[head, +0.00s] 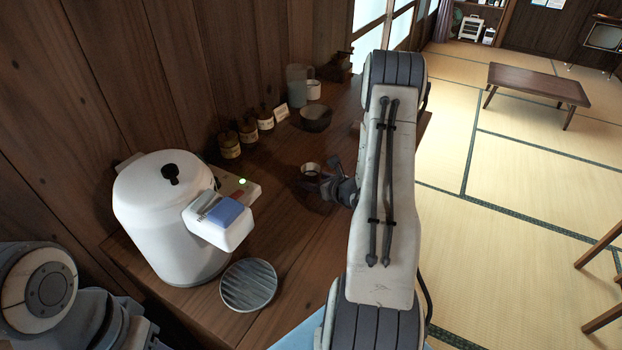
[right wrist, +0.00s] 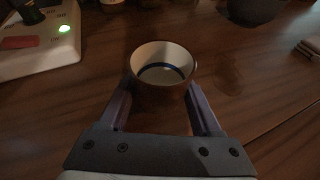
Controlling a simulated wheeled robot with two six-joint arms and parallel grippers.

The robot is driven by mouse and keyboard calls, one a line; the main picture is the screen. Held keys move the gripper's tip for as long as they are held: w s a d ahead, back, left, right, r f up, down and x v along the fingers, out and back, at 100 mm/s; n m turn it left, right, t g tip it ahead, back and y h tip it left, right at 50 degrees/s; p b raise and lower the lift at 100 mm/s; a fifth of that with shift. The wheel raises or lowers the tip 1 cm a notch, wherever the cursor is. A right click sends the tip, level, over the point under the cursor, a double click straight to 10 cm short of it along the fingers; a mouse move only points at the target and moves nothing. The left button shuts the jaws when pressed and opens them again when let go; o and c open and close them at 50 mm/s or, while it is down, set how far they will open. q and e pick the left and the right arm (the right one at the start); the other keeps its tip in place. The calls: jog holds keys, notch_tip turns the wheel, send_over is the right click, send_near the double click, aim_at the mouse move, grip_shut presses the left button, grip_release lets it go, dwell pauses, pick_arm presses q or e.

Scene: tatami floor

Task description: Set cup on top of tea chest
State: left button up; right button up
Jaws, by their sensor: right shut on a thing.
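A small cup (right wrist: 162,92) with a white inside and a dark blue ring is between the fingers of my right gripper (right wrist: 160,88), which is shut on it. The cup is upright, open end up. In the head view the cup (head: 309,168) and right gripper (head: 320,182) are over the middle of a brown wooden top (head: 290,225); a gap beneath the cup cannot be judged. A dark wooden item (head: 340,66) at the far end may be the tea chest, but I cannot tell. My left arm shows at lower left; its gripper is not visible.
A white water boiler (head: 160,215) and a round grey ridged plate (head: 249,285) stand nearer. Several small jars (head: 248,130) line the wall. A dark bowl (head: 316,119), a pitcher (head: 297,85) and a white mug (head: 314,90) stand further back.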

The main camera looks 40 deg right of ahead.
jog(key=o, duration=1.5)
jog(key=shift+f, duration=0.1)
jog(key=shift+s+r, duration=0.2)
jog(key=shift+r, duration=0.05)
jog(key=v, duration=1.1)
jog(key=shift+s+r, duration=0.1)
jog(key=shift+s, duration=0.2)
